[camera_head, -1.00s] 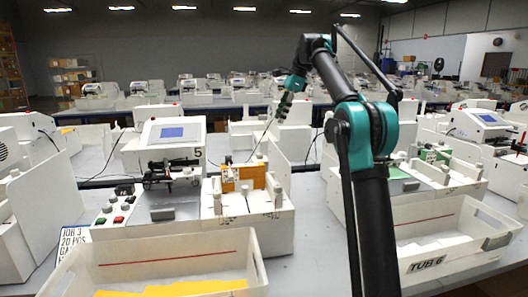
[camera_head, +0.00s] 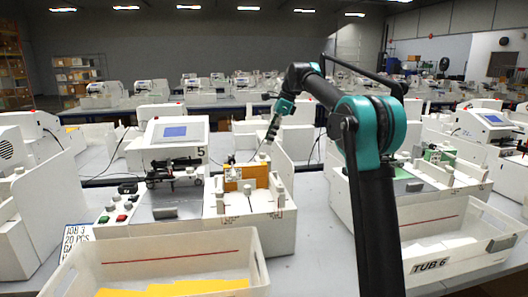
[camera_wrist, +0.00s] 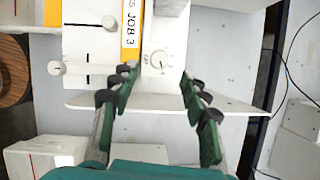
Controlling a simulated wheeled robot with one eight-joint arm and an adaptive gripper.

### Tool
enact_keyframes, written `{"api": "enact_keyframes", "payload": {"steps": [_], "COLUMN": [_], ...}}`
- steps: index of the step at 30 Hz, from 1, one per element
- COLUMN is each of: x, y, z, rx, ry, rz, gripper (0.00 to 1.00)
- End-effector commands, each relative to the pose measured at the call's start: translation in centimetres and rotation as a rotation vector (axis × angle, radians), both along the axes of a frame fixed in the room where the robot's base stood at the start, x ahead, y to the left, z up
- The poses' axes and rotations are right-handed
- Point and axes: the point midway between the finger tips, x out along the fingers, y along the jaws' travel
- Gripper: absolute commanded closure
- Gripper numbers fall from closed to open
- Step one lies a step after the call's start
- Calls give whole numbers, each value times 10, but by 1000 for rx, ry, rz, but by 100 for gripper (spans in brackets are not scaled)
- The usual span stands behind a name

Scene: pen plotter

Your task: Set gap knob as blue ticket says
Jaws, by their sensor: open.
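The gap knob seems to be the small white round knob (camera_wrist: 159,58) with dial marks around it in the wrist view. My gripper (camera_wrist: 157,82) is open and empty. Its fingers stand on either side of the knob's line, with the knob just beyond the tips. In the head view my gripper (camera_head: 268,135) hangs over the back of the machine marked 5. A ticket with a blue border (camera_head: 76,238) reads "JOB 3 20 PCS GA"; its lower part is hidden by a tub.
A white tub (camera_head: 160,258) with yellow sheets stands in front. Tub 6 (camera_head: 430,265) stands at the right. A white upright panel (camera_wrist: 215,105) runs under my fingers. Other knobs (camera_wrist: 108,22) and slots lie left of the strip.

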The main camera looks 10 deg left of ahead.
Motion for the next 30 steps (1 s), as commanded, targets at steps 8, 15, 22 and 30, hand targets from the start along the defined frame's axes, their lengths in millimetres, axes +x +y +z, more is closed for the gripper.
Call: {"api": "enact_keyframes", "payload": {"steps": [8,15,22,30], "x": [-3,-4,-4,-4], "y": [18,23,24,24], "z": [-43,-58,-59,-58], "rx": [0,0,0,0], "ry": [1,1,0,0], "rz": [1,0,0,0], "gripper": [54,54,54,81]}}
